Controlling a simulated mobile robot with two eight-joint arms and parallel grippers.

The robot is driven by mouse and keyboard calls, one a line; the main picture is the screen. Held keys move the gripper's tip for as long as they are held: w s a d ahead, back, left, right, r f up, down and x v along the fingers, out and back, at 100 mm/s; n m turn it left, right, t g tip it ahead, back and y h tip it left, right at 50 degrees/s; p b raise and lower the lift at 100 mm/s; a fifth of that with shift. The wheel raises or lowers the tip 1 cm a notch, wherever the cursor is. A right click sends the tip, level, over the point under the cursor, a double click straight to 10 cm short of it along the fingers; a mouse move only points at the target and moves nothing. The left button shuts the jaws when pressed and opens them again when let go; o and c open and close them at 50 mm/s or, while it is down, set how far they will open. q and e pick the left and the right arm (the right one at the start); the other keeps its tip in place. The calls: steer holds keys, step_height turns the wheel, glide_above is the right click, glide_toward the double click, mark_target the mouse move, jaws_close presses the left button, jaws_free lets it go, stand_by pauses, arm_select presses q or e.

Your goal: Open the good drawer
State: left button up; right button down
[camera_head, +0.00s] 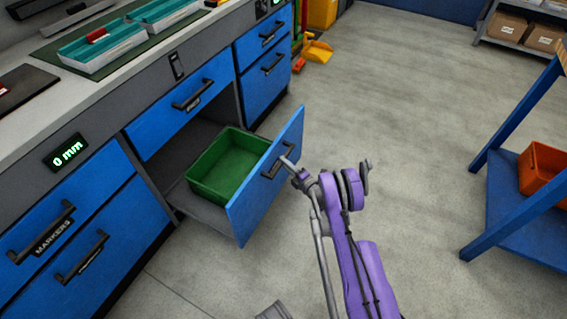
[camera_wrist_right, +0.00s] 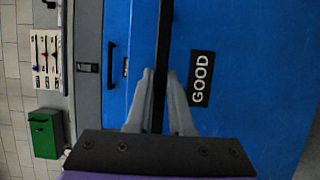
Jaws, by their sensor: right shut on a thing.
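The good drawer (camera_head: 262,192) has a blue front and stands pulled out from the bench, showing a green bin (camera_head: 225,165) inside. In the right wrist view its front (camera_wrist_right: 255,60) carries a black label reading GOOD (camera_wrist_right: 201,78). The drawer's dark bar handle (camera_wrist_right: 164,35) runs between the grey fingers of my right gripper (camera_wrist_right: 160,95). In the head view my right gripper (camera_head: 291,166) is at this handle (camera_head: 278,160), shut on it, with the purple arm reaching in from below. My left gripper is not in view.
Above the open drawer is a closed blue drawer (camera_head: 180,105). A display reading 0 mm (camera_head: 67,152) is on the bench's front. A blue stand (camera_head: 520,215) with an orange bin (camera_head: 545,172) is at right. The floor (camera_head: 410,120) between is clear.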

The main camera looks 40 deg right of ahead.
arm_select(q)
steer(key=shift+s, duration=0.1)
arm_select(e)
steer(key=shift+s+d, duration=0.1)
steer(key=shift+s, duration=0.1)
steer(key=c, duration=0.8)
jaws_free()
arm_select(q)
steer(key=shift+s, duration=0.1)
